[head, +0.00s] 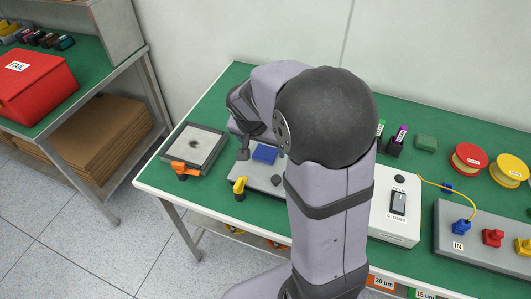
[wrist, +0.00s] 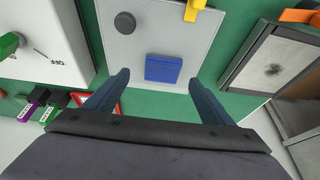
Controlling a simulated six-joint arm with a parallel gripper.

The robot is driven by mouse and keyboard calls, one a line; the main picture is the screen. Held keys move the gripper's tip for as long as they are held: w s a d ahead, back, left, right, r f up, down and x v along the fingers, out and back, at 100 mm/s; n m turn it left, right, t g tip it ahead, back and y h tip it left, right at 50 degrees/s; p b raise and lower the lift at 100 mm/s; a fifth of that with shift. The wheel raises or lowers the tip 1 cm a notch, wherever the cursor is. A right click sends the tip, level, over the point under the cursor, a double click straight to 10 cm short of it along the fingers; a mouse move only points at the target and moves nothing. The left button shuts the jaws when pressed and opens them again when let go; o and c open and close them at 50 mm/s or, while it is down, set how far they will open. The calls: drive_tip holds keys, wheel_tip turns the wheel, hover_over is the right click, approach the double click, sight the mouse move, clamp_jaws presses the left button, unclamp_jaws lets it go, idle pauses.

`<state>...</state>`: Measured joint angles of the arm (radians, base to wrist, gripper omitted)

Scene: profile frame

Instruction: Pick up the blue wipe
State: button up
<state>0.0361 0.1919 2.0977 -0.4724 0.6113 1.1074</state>
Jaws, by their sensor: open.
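The blue wipe (head: 264,154) is a small folded square lying on a light grey plate (head: 243,172) on the green table. In the wrist view the blue wipe (wrist: 163,68) lies flat on the grey plate (wrist: 150,37), just ahead of my gripper and roughly between its two fingers. My gripper (wrist: 157,80) is open and empty, its fingers spread wider than the wipe. In the head view my gripper (head: 244,152) is at the left side of the wipe, partly hidden by my arm.
A yellow clamp (head: 240,186) and a dark round knob (wrist: 124,22) are on the plate. A framed grey panel (head: 190,148) with an orange clamp (head: 183,169) lies left. A white switch box (head: 397,210), red spool (head: 468,158) and yellow spool (head: 509,170) stand right.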

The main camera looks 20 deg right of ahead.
sight(265, 151)
drive_tip(key=shift+w+p+x, duration=0.15)
drive_tip(key=shift+p+x, duration=0.15)
drive_tip(key=shift+x, duration=1)
drive_tip(key=shift+w+p+x, duration=0.2)
drive_tip(key=shift+p+x, duration=0.05)
drive_tip(key=shift+x, duration=1.05)
drive_tip(key=shift+r, duration=0.1)
drive_tip(key=c, duration=1.1)
